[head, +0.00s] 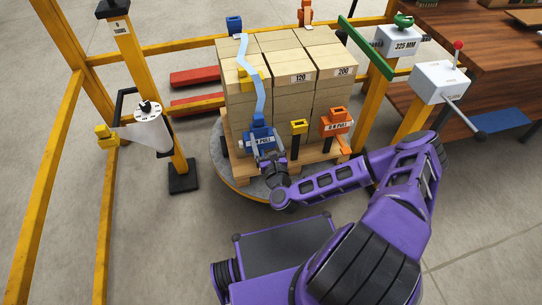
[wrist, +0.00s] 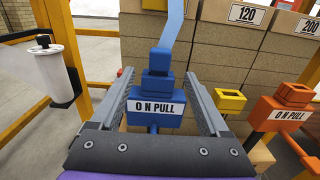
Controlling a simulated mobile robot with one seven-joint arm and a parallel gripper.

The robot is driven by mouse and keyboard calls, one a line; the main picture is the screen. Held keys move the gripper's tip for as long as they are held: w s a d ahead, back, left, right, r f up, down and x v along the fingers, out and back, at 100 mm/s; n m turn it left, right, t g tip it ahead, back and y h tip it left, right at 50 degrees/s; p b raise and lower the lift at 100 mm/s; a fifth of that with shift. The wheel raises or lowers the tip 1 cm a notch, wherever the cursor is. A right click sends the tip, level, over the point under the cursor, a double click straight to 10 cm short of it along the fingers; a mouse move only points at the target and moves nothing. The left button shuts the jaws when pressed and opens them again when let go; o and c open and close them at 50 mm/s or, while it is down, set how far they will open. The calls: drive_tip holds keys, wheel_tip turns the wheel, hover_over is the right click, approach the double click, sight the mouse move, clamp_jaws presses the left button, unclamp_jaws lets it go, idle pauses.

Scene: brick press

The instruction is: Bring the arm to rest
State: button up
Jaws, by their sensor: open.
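My purple arm reaches from the lower right to the front of a stack of tan boxes (head: 296,72). My gripper (head: 264,150) is open at its end. In the wrist view its two fingers (wrist: 160,80) stand on either side of a blue block labelled "0 N PULL" (wrist: 157,108). The block also shows in the head view (head: 262,134), partly behind the gripper. A light blue strap (head: 249,72) runs up from the block over the stack. Gaps show between the fingers and the block's body; contact lower down cannot be told.
An orange "N PULL" block (head: 336,122) and a yellow socket (head: 299,126) stand right of the blue block. The stack sits on a wooden pallet (head: 300,172) on a round plate. A white roll (head: 152,132) is at left. Yellow posts and a lever box (head: 440,82) flank the stack.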

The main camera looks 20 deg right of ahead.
drive_tip(key=s, duration=0.9)
drive_tip(key=shift+w, duration=0.1)
